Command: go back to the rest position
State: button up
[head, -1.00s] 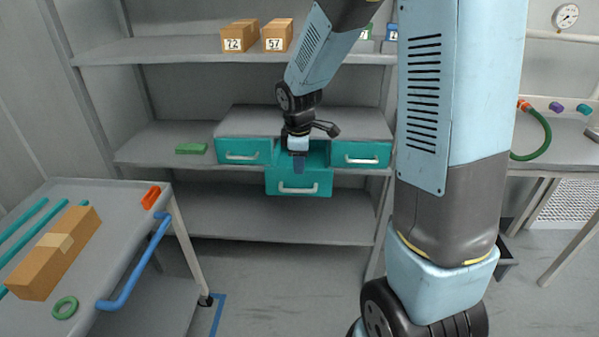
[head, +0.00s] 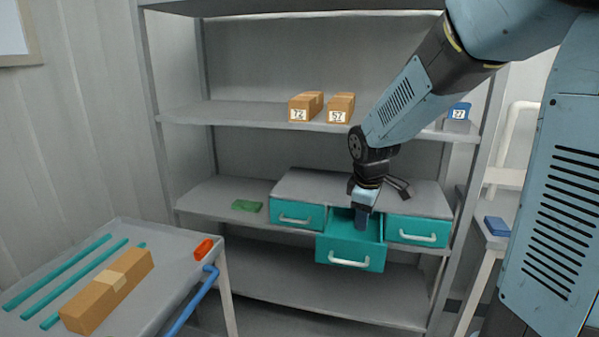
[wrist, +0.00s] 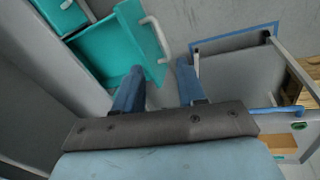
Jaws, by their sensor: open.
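My gripper (head: 361,218) is at the open middle drawer (head: 350,252) of the teal drawer unit in the head view. In the wrist view its two blue fingers (wrist: 157,86) are spread apart with nothing between them. The pulled-out teal drawer (wrist: 140,42) lies beyond the left finger, with its pale handle toward the right. I cannot tell whether the finger touches the drawer. The left drawer (head: 298,217) and right drawer (head: 418,231) are closed.
A trolley (head: 135,285) with a brown box (head: 108,290), teal rods and an orange piece stands at the left. Shelves surround the drawer unit, with two numbered boxes (head: 323,107) above and a green item (head: 247,206) beside it. Open space lies before the drawer.

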jog(key=s+d+r+m+t, duration=0.1)
jog(key=s+d+r+m, duration=0.1)
jog(key=s+r+m, duration=0.4)
jog(key=s+d+r+m+t, duration=0.2)
jog(key=s+r+m, duration=0.4)
jog(key=s, duration=0.8)
jog(key=shift+s+r+y, duration=0.3)
jog(key=shift+s+y, duration=0.05)
jog(key=shift+y, duration=0.05)
